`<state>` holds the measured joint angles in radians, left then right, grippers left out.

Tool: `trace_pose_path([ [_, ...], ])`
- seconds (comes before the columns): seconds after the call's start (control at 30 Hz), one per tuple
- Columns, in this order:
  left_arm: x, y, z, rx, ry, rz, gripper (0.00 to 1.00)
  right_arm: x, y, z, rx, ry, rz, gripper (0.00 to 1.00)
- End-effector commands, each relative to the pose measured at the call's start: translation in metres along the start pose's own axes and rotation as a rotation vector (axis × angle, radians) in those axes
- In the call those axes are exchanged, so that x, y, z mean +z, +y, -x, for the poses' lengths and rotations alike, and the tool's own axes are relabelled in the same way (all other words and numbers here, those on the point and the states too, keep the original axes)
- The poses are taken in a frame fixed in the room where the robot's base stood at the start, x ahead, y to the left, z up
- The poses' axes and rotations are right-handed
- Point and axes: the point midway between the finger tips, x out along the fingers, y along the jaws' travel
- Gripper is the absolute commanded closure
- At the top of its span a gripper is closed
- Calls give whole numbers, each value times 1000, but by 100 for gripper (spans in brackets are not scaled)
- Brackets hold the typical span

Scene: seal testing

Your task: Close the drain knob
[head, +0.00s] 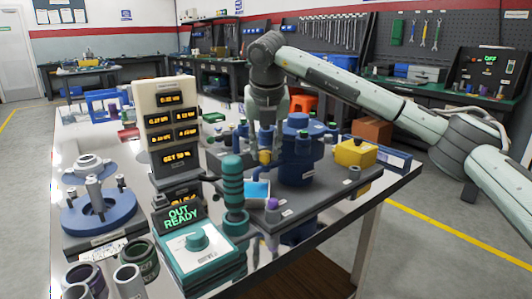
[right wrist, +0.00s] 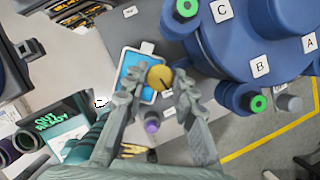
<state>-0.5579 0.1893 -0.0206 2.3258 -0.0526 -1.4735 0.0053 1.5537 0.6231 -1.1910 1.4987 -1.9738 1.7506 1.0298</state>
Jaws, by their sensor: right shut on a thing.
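A round yellow knob, which I take for the drain knob (right wrist: 160,77), has a dark line on its face in the right wrist view. My right gripper (right wrist: 164,84) has its fingers on both sides of the knob and is shut on it. In the head view the right gripper (head: 266,143) reaches down beside the blue vessel (head: 299,160), with a bit of the yellow knob (head: 265,157) showing under it. The gripper hides most of the knob there. My left gripper is not in view.
A display tower (head: 165,125) and an "OUT READY" panel (head: 188,218) stand left of the vessel. A green pump handle (head: 233,190), a purple-topped part (head: 272,204) and a yellow box (head: 355,153) are close by. Blue flanged fittings (head: 98,210) stand at the left.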

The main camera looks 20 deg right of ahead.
Motion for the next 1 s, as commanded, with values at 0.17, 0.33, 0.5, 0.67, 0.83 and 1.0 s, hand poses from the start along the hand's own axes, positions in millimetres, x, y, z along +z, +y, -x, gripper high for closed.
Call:
trace_pose_path([
  [0.17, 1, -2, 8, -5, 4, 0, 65, 0, 1, -1, -37, 1, -90, 100],
  [0.33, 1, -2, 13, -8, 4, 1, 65, 0, 2, 0, -59, 1, -144, 100],
  [0.5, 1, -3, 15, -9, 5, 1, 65, 0, 1, 0, -70, 1, -170, 100],
  [0.67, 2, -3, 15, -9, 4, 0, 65, 0, 1, 0, -73, 1, -177, 100],
  [0.83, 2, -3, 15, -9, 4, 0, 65, 0, 1, 0, -73, 1, -176, 100],
  [1.0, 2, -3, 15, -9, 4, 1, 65, 0, 1, 0, -72, 1, -176, 65],
])
